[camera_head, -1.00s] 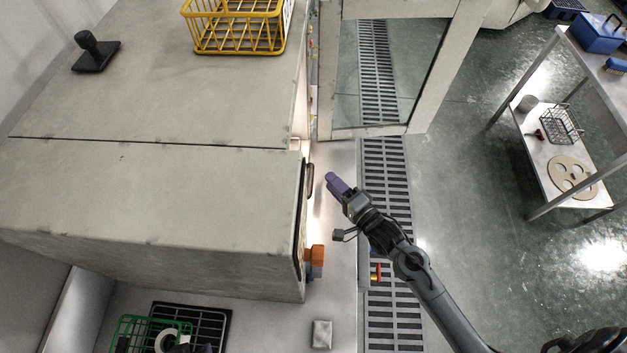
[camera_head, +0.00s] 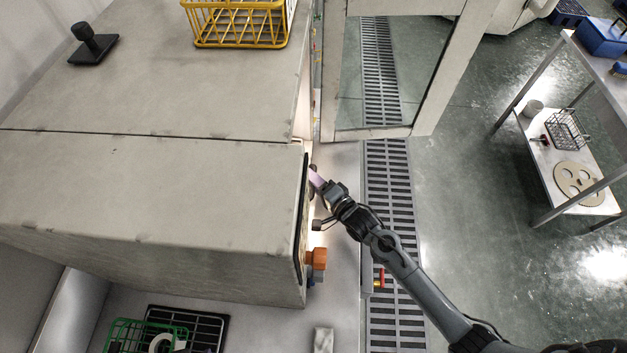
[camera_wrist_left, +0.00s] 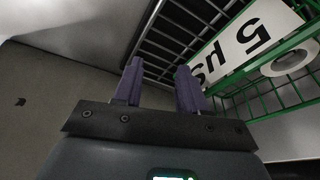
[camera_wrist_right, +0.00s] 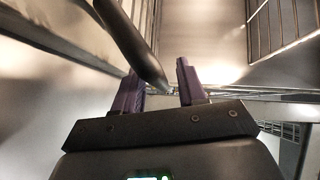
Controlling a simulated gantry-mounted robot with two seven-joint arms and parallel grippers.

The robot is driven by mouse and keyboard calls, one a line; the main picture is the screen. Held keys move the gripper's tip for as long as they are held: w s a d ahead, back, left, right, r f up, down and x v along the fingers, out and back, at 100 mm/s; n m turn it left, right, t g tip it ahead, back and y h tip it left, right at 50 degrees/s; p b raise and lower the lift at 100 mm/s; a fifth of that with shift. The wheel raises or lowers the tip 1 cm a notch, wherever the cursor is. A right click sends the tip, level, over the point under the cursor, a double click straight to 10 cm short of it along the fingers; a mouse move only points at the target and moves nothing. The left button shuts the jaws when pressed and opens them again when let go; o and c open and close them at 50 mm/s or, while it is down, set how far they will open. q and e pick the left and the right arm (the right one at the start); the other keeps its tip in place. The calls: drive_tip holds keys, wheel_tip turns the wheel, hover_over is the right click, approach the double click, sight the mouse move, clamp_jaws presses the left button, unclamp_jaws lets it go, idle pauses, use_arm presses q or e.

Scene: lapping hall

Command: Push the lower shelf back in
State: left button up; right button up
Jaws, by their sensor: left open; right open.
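My right gripper (camera_head: 316,176) is at the open front of the grey cabinet (camera_head: 150,195), its fingertips partly behind the top edge. In the right wrist view my right gripper (camera_wrist_right: 158,72) has its purple fingers apart, with nothing held between them. A dark rounded bar (camera_wrist_right: 130,40) crosses close to the left finger; I cannot tell if they touch. Thin wire rods (camera_wrist_right: 225,92) run across beyond the fingers; I cannot tell whether they belong to the lower shelf. In the left wrist view my left gripper (camera_wrist_left: 157,78) is open and empty, facing a green wire basket (camera_wrist_left: 293,98).
The cabinet's glazed door (camera_head: 425,70) stands open. An orange knob (camera_head: 318,258) sticks out below my right gripper. A yellow basket (camera_head: 238,25) and a black-handled block (camera_head: 92,45) stand on top. A black rack (camera_head: 215,325) lies at lower left. A drain grating (camera_head: 390,185) runs along the floor.

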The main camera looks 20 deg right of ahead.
drive_tip(key=shift+w, duration=0.15)
clamp_jaws()
use_arm(q)
drive_tip(key=shift+d, duration=0.1)
use_arm(e)
drive_tip(key=shift+a, duration=0.1)
